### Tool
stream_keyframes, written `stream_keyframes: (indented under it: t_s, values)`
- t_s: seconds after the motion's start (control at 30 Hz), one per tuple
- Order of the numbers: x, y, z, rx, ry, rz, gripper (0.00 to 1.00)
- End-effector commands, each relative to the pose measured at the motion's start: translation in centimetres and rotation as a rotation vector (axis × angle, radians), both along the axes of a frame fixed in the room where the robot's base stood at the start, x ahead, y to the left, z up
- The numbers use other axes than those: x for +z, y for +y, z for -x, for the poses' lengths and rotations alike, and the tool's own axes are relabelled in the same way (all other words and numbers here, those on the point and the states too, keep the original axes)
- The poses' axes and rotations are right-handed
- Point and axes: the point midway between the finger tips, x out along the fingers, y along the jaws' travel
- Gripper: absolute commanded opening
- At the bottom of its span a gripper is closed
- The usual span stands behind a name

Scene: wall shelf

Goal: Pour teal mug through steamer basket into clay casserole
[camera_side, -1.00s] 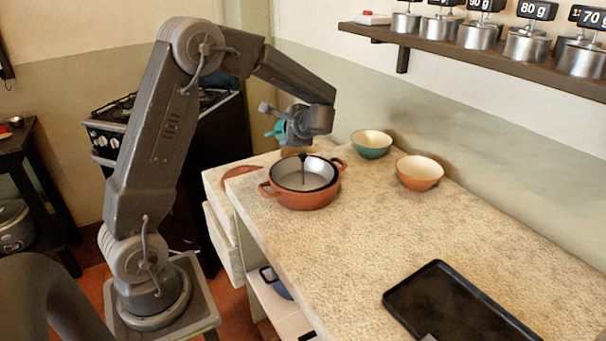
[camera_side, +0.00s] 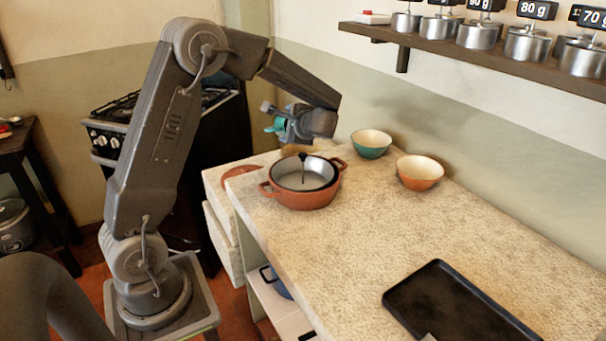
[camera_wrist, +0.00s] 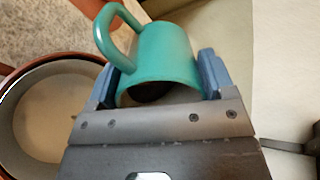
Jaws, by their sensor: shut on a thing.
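My gripper (camera_side: 297,122) is shut on the teal mug (camera_side: 275,126), above and slightly behind the clay casserole (camera_side: 307,202). The wrist view shows the mug (camera_wrist: 165,55) between the two blue fingers of my gripper (camera_wrist: 160,78), its handle at upper left and a dark area at its lower edge. The steamer basket (camera_side: 290,181), dark-rimmed and pale inside, sits in the casserole's mouth. A thin dark vertical line with a dark blob at its top shows over the basket; I cannot tell whether it is liquid. The basket (camera_wrist: 40,125) also shows at the wrist view's left.
A teal bowl (camera_side: 371,150) and an orange bowl (camera_side: 419,182) stand right of the casserole near the wall. A black tray (camera_side: 455,305) lies at the front right. The middle counter is clear.

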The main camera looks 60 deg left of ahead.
Motion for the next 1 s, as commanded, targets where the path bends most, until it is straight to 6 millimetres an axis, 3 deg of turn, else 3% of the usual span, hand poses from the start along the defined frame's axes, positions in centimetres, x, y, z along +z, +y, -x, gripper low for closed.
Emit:
stream_keyframes:
  t_s: [1.0]
  values:
    - [1.07,-0.67,0.01,0.000,-0.005,-0.114,0.39]
